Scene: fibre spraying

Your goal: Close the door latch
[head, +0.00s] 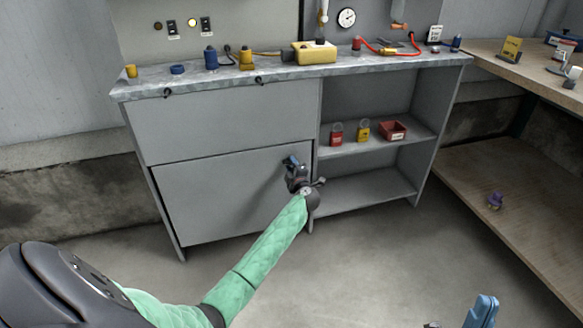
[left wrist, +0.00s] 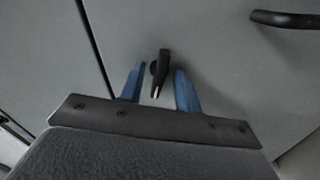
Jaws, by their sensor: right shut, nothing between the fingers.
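The grey cabinet door (head: 225,195) is the lower left panel of the workbench and looks shut in the head view. A small black latch (left wrist: 161,66) shows on the grey panel in the left wrist view, near a dark seam. My left gripper (head: 291,162) is at the upper right corner of the door. Its blue fingers (left wrist: 158,85) are apart, one on each side of the latch; I cannot tell if either touches it. The gripper hides the latch in the head view. My right gripper (head: 482,310) is shut and empty at the bottom right, partly out of frame.
A black bar handle (left wrist: 288,20) is at the upper right of the left wrist view. A wooden bench (head: 510,75) stands at the right. The floor in front is clear.

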